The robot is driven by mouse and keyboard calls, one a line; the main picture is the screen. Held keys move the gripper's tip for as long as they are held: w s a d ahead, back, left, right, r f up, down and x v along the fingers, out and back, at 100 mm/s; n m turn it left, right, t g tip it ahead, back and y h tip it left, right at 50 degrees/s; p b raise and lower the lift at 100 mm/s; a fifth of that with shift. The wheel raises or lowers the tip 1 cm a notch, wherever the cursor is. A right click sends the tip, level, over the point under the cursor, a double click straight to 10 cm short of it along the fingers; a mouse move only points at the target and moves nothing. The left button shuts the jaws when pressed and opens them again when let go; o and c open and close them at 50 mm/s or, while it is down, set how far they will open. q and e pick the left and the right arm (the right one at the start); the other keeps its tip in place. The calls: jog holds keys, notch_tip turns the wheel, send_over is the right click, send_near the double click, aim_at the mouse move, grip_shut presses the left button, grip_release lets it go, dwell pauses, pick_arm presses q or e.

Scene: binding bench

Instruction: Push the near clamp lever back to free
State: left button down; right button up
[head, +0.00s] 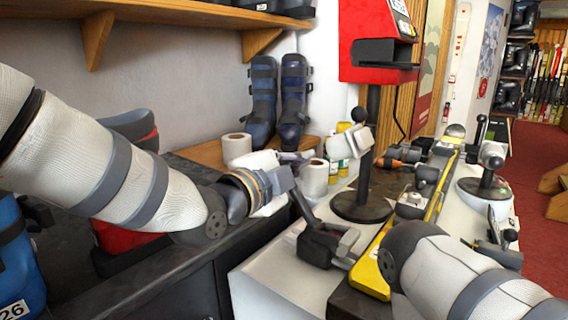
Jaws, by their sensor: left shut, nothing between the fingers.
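My left gripper (343,248) is shut and empty. It is above the near left part of the white bench top, left of the yellow ski (372,278). A grey clamp (492,155) on a round base stands right of the ski, with a black-knobbed lever (481,124) pointing up. Another black knob (510,235) shows nearer, just beyond my right arm, and may be the near clamp lever. My left gripper is well apart from both knobs.
A red device (375,45) stands on a black pole with a round base (364,205), beyond my left gripper. White rolls (315,178) and ski boots (263,105) are at the back left. Bindings (411,205) sit along the ski. A strip of bench (270,270) at the near left is clear.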

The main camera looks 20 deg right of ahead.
aim_at(295, 191)
pick_arm(q)
jog(key=w, duration=0.1)
jog(key=w+f, duration=0.1)
jog(key=w+a, duration=0.1)
jog(key=w, duration=0.1)
jog(key=shift+f+b, duration=0.15)
jog(key=shift+b, duration=0.15)
pick_arm(e)
jog(key=shift+s+f, duration=0.55)
